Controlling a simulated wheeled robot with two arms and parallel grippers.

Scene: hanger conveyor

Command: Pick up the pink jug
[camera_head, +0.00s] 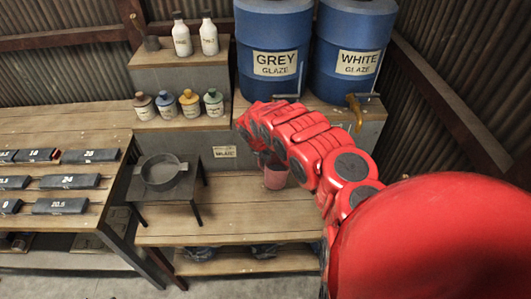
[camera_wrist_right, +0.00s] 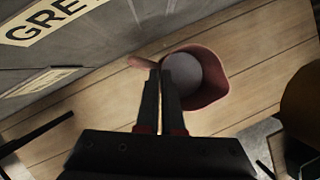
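The pink jug (camera_head: 275,177) is low beside the front of the right-hand cabinet, over the wooden bench; my right arm partly covers it. In the right wrist view I look down into the jug (camera_wrist_right: 215,88), with its pale grey inside showing and a pink projection pointing left. My right gripper (camera_wrist_right: 161,68) has its two dark fingers close together at the jug's left rim, with a narrow gap between them. It appears shut on the rim wall, one finger on each side. I cannot tell whether the jug touches the bench. My left gripper is out of view.
Blue drums labelled grey glaze (camera_head: 273,30) and white glaze (camera_head: 355,40) stand on the cabinet behind. A small dark table (camera_head: 147,192) with a round dark pan (camera_head: 163,171) is to the left. The wooden bench (camera_head: 230,225) is clear in front.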

